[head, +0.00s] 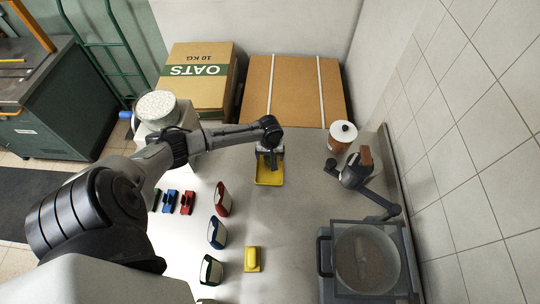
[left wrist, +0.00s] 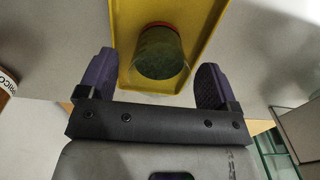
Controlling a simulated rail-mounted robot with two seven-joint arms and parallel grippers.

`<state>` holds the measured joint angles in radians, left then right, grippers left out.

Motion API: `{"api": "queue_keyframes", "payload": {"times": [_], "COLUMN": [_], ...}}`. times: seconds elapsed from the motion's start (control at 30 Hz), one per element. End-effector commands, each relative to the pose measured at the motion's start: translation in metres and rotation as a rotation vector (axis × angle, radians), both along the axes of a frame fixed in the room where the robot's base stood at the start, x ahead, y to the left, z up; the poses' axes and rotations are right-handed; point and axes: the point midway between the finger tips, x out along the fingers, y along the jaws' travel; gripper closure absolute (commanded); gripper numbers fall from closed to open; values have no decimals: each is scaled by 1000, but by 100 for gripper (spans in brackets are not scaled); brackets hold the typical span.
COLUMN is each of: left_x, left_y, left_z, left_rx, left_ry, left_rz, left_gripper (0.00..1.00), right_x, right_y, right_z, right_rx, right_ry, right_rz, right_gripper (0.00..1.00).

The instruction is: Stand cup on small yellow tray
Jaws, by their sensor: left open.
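The small yellow tray (head: 269,180) lies on the grey metal table near its back edge. It also shows in the left wrist view (left wrist: 211,22). A green cup (left wrist: 159,52) with a reddish rim is within the tray's outline in the left wrist view, between my finger pads and with gaps on both sides. It appears upright. In the head view my gripper and wrist largely hide the cup. My left gripper (head: 269,153) is open over the tray. My right gripper is not in view.
A white-lidded jar (head: 342,136) and a dark hand-cranked device (head: 355,175) stand to the right. A framed round sieve (head: 366,260) is front right. Red, blue and green holders (head: 217,232) and a yellow block (head: 252,260) stand in front. Cardboard boxes (head: 290,88) are behind.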

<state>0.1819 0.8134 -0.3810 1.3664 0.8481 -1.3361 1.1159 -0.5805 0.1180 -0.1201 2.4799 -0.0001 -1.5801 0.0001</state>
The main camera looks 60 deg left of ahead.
Motion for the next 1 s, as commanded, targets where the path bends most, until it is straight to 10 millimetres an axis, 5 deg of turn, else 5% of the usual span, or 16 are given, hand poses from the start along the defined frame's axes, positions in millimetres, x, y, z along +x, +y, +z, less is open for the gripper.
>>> {"api": "queue_keyframes", "payload": {"times": [0.5, 0.77, 0.87, 1.0], "left_x": [0, -1, -9, -45], "left_y": [0, -3, -26, -101], "left_z": [89, 110, 98, 61], "left_rx": [1, -1, -9, -28], "left_ry": [-2, 0, 0, -29], "left_rz": [-1, -11, -98, -396], "left_gripper": [15, 15, 15, 15], "right_x": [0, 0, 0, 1], "right_y": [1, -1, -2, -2], "right_z": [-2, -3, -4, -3], "right_rx": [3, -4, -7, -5], "right_ry": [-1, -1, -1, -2], "right_rz": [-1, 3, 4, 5], "right_gripper": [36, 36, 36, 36]}}
